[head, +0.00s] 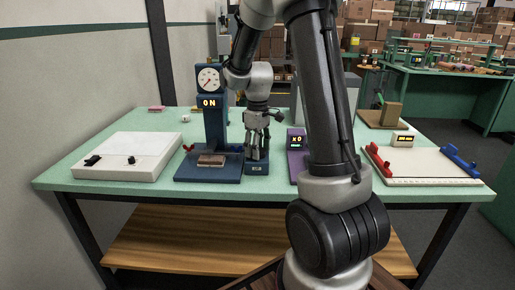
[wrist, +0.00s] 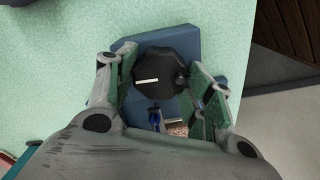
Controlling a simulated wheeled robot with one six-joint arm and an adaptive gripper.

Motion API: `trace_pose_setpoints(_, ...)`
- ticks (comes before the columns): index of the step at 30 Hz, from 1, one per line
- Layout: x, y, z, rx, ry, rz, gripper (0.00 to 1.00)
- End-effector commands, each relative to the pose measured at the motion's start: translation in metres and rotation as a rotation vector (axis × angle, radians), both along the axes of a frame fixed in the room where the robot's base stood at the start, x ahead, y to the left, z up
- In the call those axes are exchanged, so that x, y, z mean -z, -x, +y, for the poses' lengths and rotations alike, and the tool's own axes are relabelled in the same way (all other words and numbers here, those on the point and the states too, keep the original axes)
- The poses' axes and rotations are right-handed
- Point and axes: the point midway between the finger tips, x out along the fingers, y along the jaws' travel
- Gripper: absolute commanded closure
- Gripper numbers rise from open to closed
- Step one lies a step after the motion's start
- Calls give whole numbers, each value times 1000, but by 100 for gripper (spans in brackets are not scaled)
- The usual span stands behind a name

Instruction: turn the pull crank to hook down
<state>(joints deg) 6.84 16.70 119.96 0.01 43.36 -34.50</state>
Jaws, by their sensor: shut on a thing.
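A round black knob (wrist: 165,68), which I take to be the pull crank, sits on a blue base in the wrist view. A white line on its face lies nearly level, pointing left. My gripper (wrist: 162,78) has a finger on each side of the knob and is shut on it. In the head view my gripper (head: 256,152) points down over a small blue block (head: 257,169) and hides the knob. A small blue piece (wrist: 155,118) shows below the knob in the wrist view; I cannot tell whether it is the hook.
A blue stand (head: 214,125) with a dial and an "ON" display is close left of my gripper. A purple device (head: 295,148) stands to the right. A white panel (head: 128,157) is at left, a white board (head: 422,166) at right. The green tabletop (head: 90,182) is clear in front.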

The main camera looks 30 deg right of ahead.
Motion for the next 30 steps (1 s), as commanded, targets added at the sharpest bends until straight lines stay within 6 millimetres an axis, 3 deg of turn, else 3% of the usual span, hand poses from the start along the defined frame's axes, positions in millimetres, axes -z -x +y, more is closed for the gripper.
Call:
trace_pose_setpoints(20, -1, -1, 0, -62, 1, -3, 72)
trace_pose_setpoints(21, -1, -1, 0, -62, 1, -3, 42)
trace_pose_setpoints(24, -1, -1, 0, -61, 1, -2, 26)
trace_pose_setpoints(30, 0, 0, 0, -60, 0, -1, 26)
